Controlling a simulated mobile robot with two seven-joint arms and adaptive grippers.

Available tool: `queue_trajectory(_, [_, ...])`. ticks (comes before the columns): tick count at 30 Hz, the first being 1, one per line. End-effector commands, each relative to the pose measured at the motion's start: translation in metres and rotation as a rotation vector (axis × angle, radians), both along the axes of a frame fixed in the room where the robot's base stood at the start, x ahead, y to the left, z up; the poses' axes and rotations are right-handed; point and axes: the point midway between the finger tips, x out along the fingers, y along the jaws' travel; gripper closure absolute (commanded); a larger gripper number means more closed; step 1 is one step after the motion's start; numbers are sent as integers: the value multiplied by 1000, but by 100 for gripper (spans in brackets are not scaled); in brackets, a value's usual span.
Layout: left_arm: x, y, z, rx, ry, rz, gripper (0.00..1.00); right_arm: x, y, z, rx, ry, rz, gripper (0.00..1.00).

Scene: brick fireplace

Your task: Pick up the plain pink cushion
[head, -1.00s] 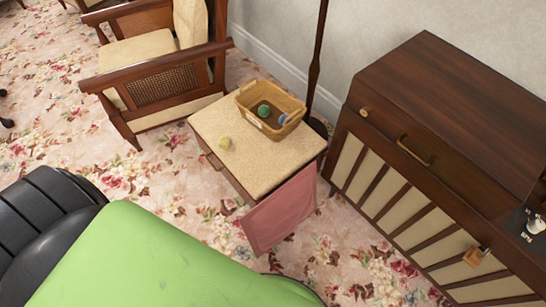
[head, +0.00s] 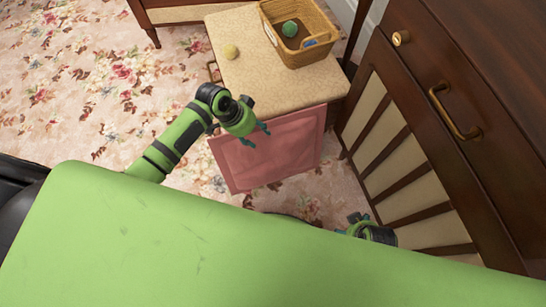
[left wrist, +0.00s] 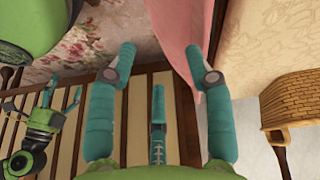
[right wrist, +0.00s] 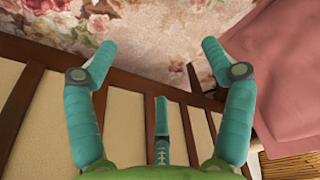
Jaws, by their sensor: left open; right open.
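My left gripper (head: 257,136) is open over the cushion's upper part in the head view. In the left wrist view the cushion (left wrist: 182,25) shows as a thin edge, partly behind the right finger; I cannot tell if they touch. My right gripper (head: 350,224) is open, low and to the right of the cushion, partly hidden by my green body. In the right wrist view the cushion (right wrist: 295,65) lies right of the fingers, with nothing between them.
A dark wooden cabinet (head: 400,130) stands close on the right. Floral carpet (head: 80,90) is open on the left.

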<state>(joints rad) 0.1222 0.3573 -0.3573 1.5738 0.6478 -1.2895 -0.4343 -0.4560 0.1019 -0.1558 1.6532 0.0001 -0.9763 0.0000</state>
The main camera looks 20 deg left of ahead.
Motion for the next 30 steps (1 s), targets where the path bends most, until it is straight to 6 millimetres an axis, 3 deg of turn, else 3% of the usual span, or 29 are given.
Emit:
queue_trajectory(3, [22, 7, 12, -10, -10, -49, 48, 0, 0, 0, -1, -1, 0, 18])
queue_trajectory(10, [44, 14, 20, -30, -18, -93, 48, 2, 0, 2, 0, -4, 0, 18])
queue_trajectory(20, [50, 3, -3, -33, -18, -93, 48, 13, 1, 24, 2, -22, -3, 18])
queue_trajectory(30, [58, -13, -36, -31, -19, -93, 48, 23, 1, 64, 3, -49, -8, 18])
